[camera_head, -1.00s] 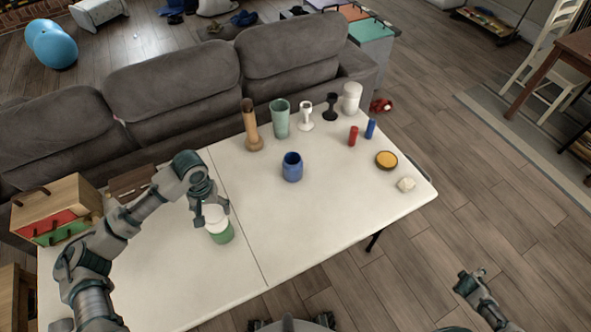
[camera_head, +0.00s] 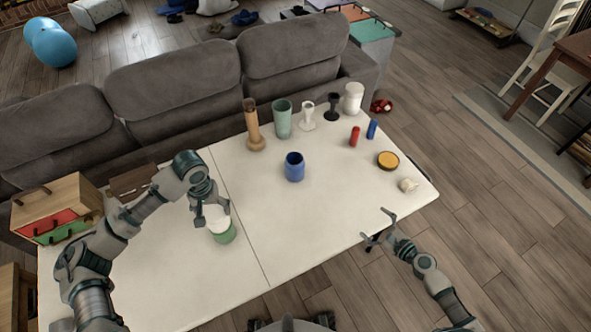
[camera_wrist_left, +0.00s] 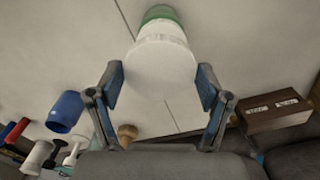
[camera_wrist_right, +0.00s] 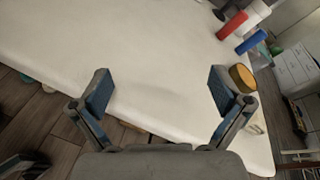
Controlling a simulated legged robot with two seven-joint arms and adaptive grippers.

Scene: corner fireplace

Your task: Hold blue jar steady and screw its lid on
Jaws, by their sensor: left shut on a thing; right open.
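The blue jar (camera_head: 294,168) stands upright and open-topped near the middle of the table; it also shows at the left of the left wrist view (camera_wrist_left: 65,112). A round orange-topped disc with a dark rim (camera_head: 388,160), possibly a lid, lies at the right of the table and shows in the right wrist view (camera_wrist_right: 242,78). My left gripper (camera_head: 211,214) is shut on a white-and-green container (camera_head: 222,233), left of the blue jar; its white part lies between the fingers in the left wrist view (camera_wrist_left: 162,68). My right gripper (camera_head: 376,225) is open and empty near the table's front edge.
Behind the blue jar stand a wooden vase (camera_head: 252,130), a green cup (camera_head: 282,120) and white and black pieces. Red (camera_head: 355,136) and blue (camera_head: 372,129) cylinders and a pale lump (camera_head: 408,185) are at the right. A drawer box (camera_head: 60,212) stands left. The table front is clear.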

